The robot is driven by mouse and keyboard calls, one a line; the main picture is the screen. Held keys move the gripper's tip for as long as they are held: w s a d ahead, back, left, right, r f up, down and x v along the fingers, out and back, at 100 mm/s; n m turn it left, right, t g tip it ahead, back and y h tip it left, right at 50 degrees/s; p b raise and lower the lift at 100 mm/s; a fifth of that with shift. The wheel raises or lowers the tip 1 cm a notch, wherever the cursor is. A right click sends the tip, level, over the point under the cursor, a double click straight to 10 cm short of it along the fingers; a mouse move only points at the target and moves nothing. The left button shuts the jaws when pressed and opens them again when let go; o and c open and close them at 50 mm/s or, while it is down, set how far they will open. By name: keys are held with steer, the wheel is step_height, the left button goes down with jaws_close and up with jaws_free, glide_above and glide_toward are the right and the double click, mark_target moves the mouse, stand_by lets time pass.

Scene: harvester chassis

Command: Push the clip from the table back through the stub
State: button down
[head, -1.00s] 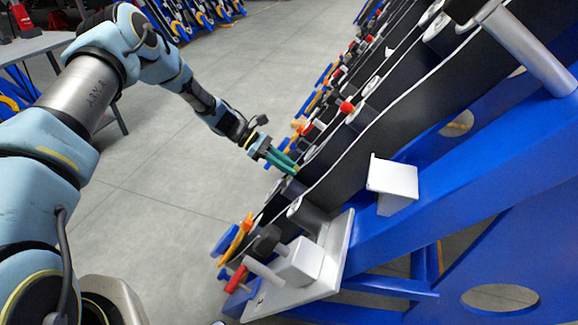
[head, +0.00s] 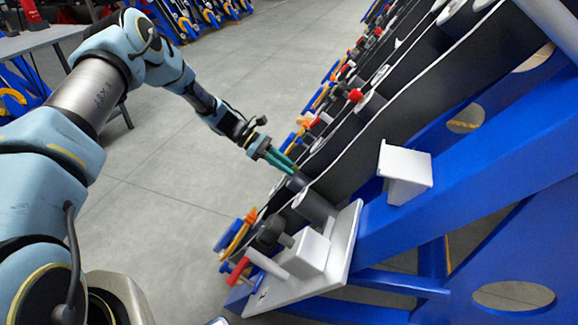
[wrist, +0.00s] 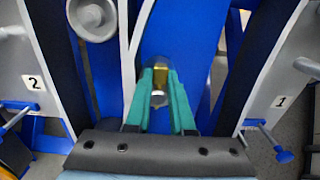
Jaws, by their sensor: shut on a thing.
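My gripper (head: 284,161) has green fingers and is at the near side of the harvester chassis, beside its black plates. In the wrist view, the fingers (wrist: 160,85) are shut on a small brass-coloured piece (wrist: 161,74), which I take to be the clip. Its far end is hard to make out. In the head view the clip is hidden by the fingers. A dark cylinder end (head: 298,182) lies just beyond the fingertips. A grey round stub (head: 315,205) is below it. I cannot tell which stub the task means, or whether the clip touches one.
The blue frame (head: 480,190) and a white bracket plate (head: 325,270) fill the right side. In the wrist view, plates labelled 2 (wrist: 32,82) and 1 (wrist: 280,100) flank my gripper. A grey table (head: 50,38) stands far left. The floor between is clear.

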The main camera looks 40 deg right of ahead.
steer(key=shift+w+a+f, duration=0.1)
steer(key=shift+w+f, duration=0.05)
steer(key=shift+f, duration=0.25)
steer(key=c, duration=0.7)
jaws_free()
steer(key=shift+r, duration=0.1)
steer(key=b+v, duration=0.1)
steer(key=v, duration=0.9)
steer(key=shift+w+a+r, duration=0.15)
steer(key=shift+w+r, duration=0.05)
steer(key=shift+w, duration=0.15)
